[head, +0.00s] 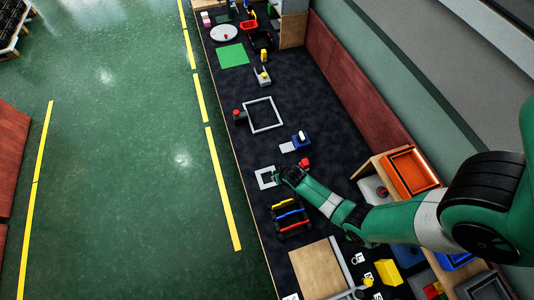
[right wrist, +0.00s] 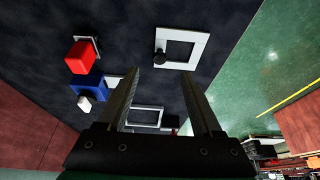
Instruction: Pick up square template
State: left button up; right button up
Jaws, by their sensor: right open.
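The square template, a small light-grey square frame (head: 259,178), lies flat on the dark table near its left edge. It also shows in the right wrist view (right wrist: 185,34), with a black knob (right wrist: 160,57) on its side. My right gripper (head: 284,174) is at the template's right side in the head view. In the right wrist view its jaws (right wrist: 160,71) are apart with nothing held, and the knob appears just beyond the fingertips. I cannot tell whether a finger touches it. My left gripper is not in view.
A red block (head: 305,162) stands close to the right gripper, and a blue block (head: 299,141) with a white top is further up. A larger square frame (head: 248,117) lies beyond. A black rack (head: 281,231) with coloured handles is below.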

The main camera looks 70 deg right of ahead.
aim_at(275, 173)
jog(key=b+x, duration=0.6)
jog(key=shift+w+f, duration=0.1)
jog(key=shift+f, duration=0.15)
jog(key=shift+d+f, duration=0.1)
jog(key=shift+w, duration=0.1)
jog(key=f+b, duration=0.1)
jog(key=w+d+f+b, duration=0.2)
jog(key=f+b, duration=0.1)
jog(key=shift+d, duration=0.2)
grip_shut()
